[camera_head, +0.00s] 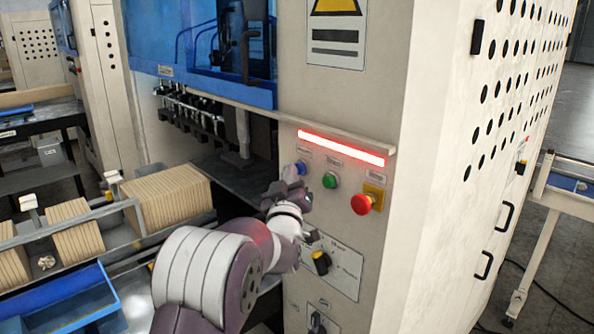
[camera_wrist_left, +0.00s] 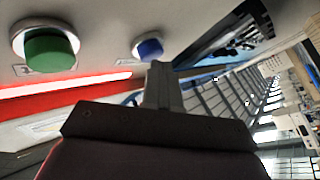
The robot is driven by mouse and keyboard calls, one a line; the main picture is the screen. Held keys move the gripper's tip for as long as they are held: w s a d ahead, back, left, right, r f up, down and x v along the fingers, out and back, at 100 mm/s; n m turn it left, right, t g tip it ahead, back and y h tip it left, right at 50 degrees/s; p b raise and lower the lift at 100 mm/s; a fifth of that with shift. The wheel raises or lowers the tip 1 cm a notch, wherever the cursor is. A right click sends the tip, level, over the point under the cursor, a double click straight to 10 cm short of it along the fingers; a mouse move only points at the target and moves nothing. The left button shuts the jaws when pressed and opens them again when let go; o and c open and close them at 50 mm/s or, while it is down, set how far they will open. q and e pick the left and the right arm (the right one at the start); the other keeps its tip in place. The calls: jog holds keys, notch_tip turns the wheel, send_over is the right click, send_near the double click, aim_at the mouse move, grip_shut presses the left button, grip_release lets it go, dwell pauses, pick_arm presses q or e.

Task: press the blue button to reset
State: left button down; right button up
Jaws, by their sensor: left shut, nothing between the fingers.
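The blue button (camera_head: 300,168) sits on the machine's beige front panel, below a lit red bar and left of the green button (camera_head: 330,181). My left gripper (camera_head: 291,176) is shut and empty, with its fingertips close to the blue button in the head view. In the left wrist view the blue button (camera_wrist_left: 149,48) shows just beyond the tips of my shut left gripper (camera_wrist_left: 158,66). The green button (camera_wrist_left: 50,49) is to its left there. I cannot tell whether the fingertips touch the blue button. My right gripper is not in view.
A red mushroom button (camera_head: 362,204) on a yellow base is right of the green button. A black selector switch (camera_head: 321,262) sits lower on the panel. The red light bar (camera_head: 341,148) juts out above the buttons. Cardboard stacks (camera_head: 166,196) lie on the conveyor at left.

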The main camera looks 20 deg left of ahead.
pick_arm(q)
jog(key=shift+w+d, duration=0.1)
jog(key=shift+w, duration=0.15)
dwell(0.6)
jog(key=shift+s+a+b, duration=0.35)
jog(key=shift+s+b, duration=0.5)
jog(key=shift+b, duration=0.05)
jog(key=s+b, duration=0.1)
jog(key=s+a+b, duration=0.1)
jog(key=s, duration=0.1)
jog(key=s+a+b, duration=0.1)
jog(key=shift+s, duration=0.3)
